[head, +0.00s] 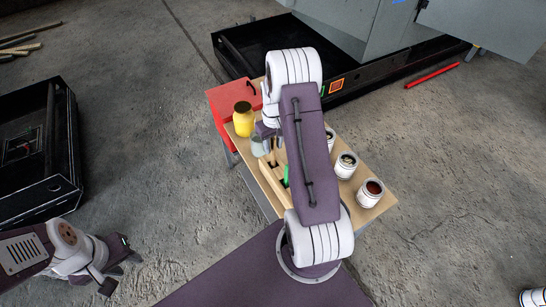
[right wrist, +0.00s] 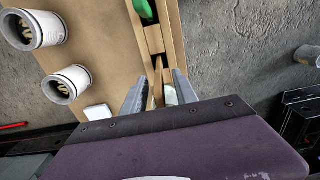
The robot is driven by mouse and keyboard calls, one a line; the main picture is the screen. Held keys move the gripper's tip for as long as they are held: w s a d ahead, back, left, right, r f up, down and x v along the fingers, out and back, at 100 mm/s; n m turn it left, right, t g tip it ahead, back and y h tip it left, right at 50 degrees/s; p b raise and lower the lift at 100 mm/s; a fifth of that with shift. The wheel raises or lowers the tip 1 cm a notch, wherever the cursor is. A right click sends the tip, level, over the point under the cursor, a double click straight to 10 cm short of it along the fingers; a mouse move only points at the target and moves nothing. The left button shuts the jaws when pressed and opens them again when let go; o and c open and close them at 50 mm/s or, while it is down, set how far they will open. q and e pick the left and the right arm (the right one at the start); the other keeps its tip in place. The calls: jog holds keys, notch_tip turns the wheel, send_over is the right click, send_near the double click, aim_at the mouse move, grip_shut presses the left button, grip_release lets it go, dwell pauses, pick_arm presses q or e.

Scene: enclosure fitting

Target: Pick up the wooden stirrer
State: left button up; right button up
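The wooden stirrer seems to be the thin pale stick (head: 272,156) standing upright at the far part of the wooden rack (head: 270,178) on the table. In the right wrist view, a pale wooden strip (right wrist: 158,88) shows between the fingers; I cannot tell whether it is the stirrer or part of the rack. My right gripper (right wrist: 160,92) is open above the slotted rack, its two grey fingers apart on either side of the strip. In the head view my right arm hides much of the rack. My left gripper (head: 120,268) is open and empty over the floor at lower left.
White cans (head: 344,167) stand along the table's right side. A yellow jar (head: 244,122) and a red box (head: 231,98) are at the table's far left. A green item (right wrist: 144,8) sits in the rack. Black trays (head: 40,150) lie on the floor.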

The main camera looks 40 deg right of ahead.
jog(key=shift+f, duration=0.95)
jog(key=shift+w+f, duration=0.1)
jog(key=shift+f, duration=0.05)
grip_shut()
